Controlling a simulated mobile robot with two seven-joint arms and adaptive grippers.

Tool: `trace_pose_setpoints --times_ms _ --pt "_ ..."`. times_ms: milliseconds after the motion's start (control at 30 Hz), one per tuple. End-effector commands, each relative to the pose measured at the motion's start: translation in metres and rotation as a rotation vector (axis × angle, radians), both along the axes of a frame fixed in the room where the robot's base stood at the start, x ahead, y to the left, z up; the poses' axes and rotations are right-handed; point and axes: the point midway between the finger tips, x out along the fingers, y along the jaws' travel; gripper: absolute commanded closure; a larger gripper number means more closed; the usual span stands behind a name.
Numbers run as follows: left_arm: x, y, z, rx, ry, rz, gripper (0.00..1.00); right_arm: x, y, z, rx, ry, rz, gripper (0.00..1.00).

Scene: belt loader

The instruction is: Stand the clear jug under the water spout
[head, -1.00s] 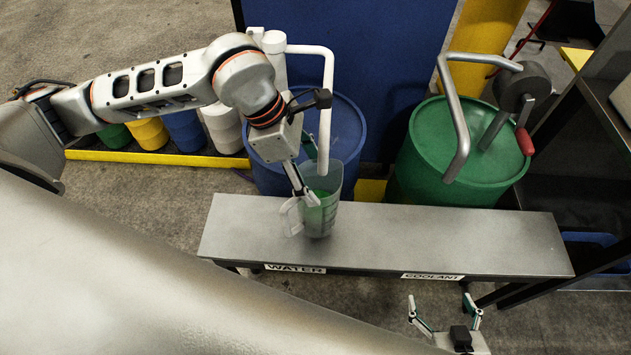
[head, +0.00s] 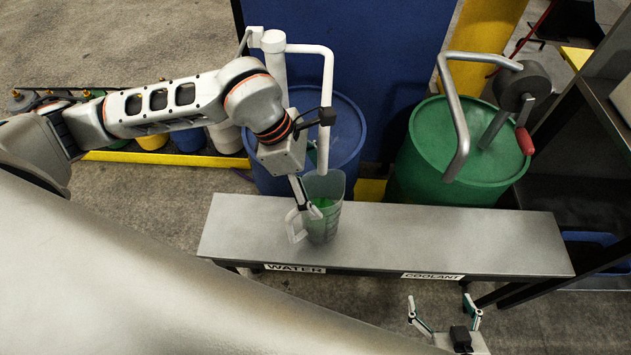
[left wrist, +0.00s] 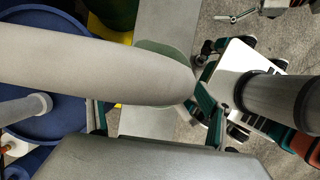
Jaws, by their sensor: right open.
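My left gripper (head: 311,205) is at the jug's left side. A finger reaches to its wall, and green shows through it. In the left wrist view the fingers (left wrist: 152,118) are well apart, and a large pale tube crosses in front of them, hiding much. Their contact with the jug is unclear. My right gripper (head: 445,312) is open and empty at the lower right.
The grey bench (head: 440,235) bears WATER and COOLANT labels and is clear to the right. A blue drum (head: 350,125) and a green drum (head: 425,150) stand behind it. The green drum carries a metal spout (head: 455,105) and a crank. A dark rack is at the right.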

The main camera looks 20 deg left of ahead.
Motion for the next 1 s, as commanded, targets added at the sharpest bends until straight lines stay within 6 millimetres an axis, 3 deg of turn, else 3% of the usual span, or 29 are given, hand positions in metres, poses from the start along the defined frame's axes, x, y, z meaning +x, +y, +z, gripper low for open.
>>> trace_pose_setpoints --times_ms 433,1000 --pt "0.000 0.003 0.009 0.001 -0.003 0.001 0.19 0.001 0.000 0.003 0.002 -0.004 -0.001 0.17" --pt "-0.011 0.040 0.102 0.002 -0.002 0.001 0.19 0.001 0.001 0.007 0.008 -0.003 -0.002 0.17"
